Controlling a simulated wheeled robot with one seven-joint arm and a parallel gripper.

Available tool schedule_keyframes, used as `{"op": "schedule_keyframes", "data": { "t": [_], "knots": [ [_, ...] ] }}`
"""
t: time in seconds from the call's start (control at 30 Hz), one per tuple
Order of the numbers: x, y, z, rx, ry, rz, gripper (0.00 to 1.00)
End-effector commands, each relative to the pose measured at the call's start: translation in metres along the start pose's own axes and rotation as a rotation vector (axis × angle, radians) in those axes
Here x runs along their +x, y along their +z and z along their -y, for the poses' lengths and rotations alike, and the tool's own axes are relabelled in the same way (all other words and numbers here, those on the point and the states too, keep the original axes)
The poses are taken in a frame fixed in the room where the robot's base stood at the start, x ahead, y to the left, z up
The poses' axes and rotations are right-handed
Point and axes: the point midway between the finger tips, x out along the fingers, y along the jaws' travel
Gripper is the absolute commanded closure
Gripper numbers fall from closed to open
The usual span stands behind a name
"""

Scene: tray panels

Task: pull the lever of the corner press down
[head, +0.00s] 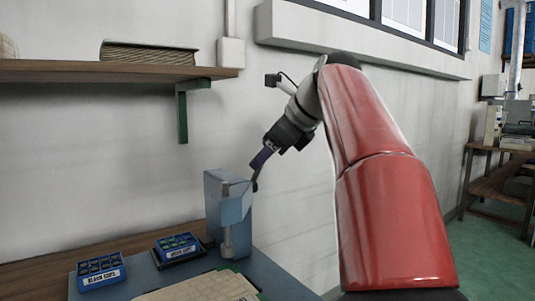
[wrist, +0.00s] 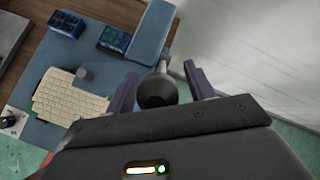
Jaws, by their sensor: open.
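The corner press (head: 228,212) is a blue-grey upright block on the bench in the head view; its body also shows at the top of the wrist view (wrist: 152,33). Its lever ends in a round black knob (wrist: 156,91), and a short pale rod runs from the knob toward the press. In the head view the lever (head: 256,184) is small and partly hidden by my gripper. My gripper (head: 261,162) points down beside the top of the press. In the wrist view its two purple fingers (wrist: 160,73) are open, one on each side of the lever, with gaps to the knob.
A wooden shelf (head: 110,72) hangs above left. The wall is close behind the press.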

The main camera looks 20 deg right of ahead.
Motion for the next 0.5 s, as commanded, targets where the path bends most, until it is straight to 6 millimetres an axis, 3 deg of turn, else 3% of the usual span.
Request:
{"op": "schedule_keyframes", "data": {
  "t": [0.2,0.5],
  "knots": [
    [0.0002,0.0002,-0.0001,0.0,0.0,0.0,0.48],
    [0.0,0.0002,-0.0002,0.0,0.001,0.0,0.87]
  ]
}}
